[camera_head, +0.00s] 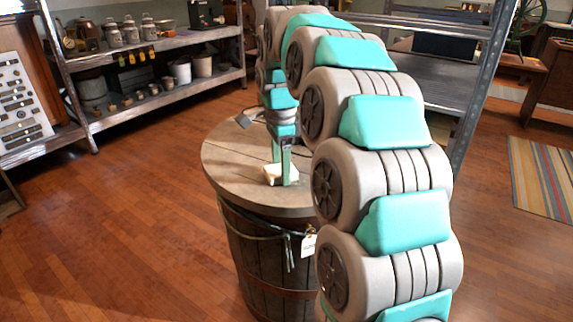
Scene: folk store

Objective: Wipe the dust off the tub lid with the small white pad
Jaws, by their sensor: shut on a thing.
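The tub (262,250) is a dark wooden barrel with a round brown wooden lid (235,165). The small white pad (272,175) is low over the lid, right of its middle, and seems to touch the wood. My gripper (281,172) points down and is shut on the pad. Its lower finger parts hide some of the pad. My arm covers the right and far parts of the lid. I cannot clearly make out dust on the visible wood at this size.
A small dark object (243,120) lies at the lid's far left edge. A paper tag (308,243) hangs on the tub's side. Metal shelves (150,100) with pots stand at the back left. A striped rug (541,180) lies at right. The floor at left is clear.

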